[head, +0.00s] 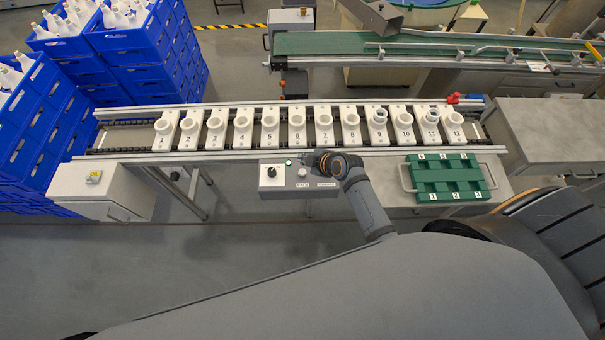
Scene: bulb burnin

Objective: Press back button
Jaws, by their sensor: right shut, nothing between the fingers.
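A grey control box (283,186) sits at the front of the conveyor, with a black knob (271,171) and a small green light (289,162). A pale button (303,172) sits above the label that seems to read BACK (303,185). A second label, FORWARD (326,184), is to its right; any button above it is hidden by my wrist. My right gripper (309,160) is shut and empty, low over the box's rear part, just behind the back button in the picture. Whether it touches the box I cannot tell. My left gripper is out of view.
A row of numbered white holders (241,130) stands on the conveyor behind the box; a few at the right carry fittings. A green tray (447,179) lies to the right. Blue crates (45,115) are stacked at the left. A small red part (453,98) sits at the conveyor's right end.

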